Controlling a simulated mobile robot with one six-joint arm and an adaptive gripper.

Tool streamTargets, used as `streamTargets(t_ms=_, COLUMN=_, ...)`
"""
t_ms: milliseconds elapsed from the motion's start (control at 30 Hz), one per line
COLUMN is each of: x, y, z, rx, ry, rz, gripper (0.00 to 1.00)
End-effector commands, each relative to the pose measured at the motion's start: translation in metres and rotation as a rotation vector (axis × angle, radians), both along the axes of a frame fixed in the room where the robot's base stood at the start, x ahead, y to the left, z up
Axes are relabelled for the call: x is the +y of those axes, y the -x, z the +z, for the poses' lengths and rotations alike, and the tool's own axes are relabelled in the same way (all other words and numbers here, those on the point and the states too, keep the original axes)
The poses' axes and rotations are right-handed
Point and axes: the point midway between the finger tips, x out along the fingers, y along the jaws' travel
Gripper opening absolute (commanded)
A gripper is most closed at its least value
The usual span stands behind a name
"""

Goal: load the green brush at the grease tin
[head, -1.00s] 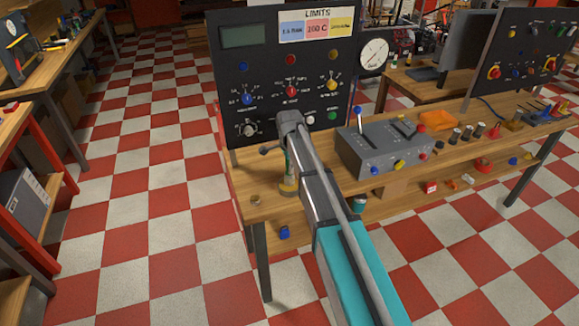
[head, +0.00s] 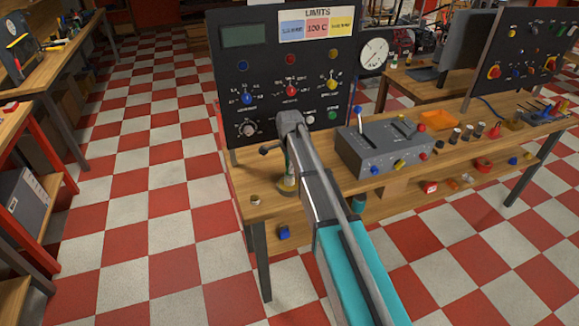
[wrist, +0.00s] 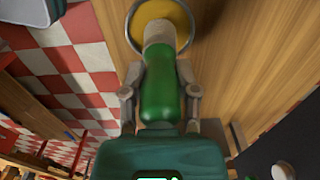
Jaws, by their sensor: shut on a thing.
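The green brush (wrist: 161,88) is held by its handle between the two fingers of my gripper (wrist: 160,80) in the wrist view. Its pale end (wrist: 160,34) points away from me and overlaps the yellow grease of the round, metal-rimmed grease tin (wrist: 182,13). Whether the bristles touch the grease cannot be told. In the head view the brush (head: 287,160) hangs about upright above the tin (head: 287,186), near the bench's front left. My arm hides part of both there.
The black control panel (head: 248,70) stands behind my gripper. A grey lever box (head: 385,150) is to the right on the wooden bench (head: 262,212). A small brass-coloured part (head: 255,200) lies left of the tin. The checkered floor to the left is open.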

Motion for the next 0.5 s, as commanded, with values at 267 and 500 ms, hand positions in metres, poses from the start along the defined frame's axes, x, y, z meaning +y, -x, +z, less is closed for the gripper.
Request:
streamTargets(t_ms=267, x=0.0000, y=0.0000, z=-0.0029, rx=0.000, ry=0.000, rz=0.000, gripper=0.00)
streamTargets(t_ms=500, x=0.0000, y=0.0000, z=-0.0049, rx=0.000, ry=0.000, rz=0.000, gripper=0.00)
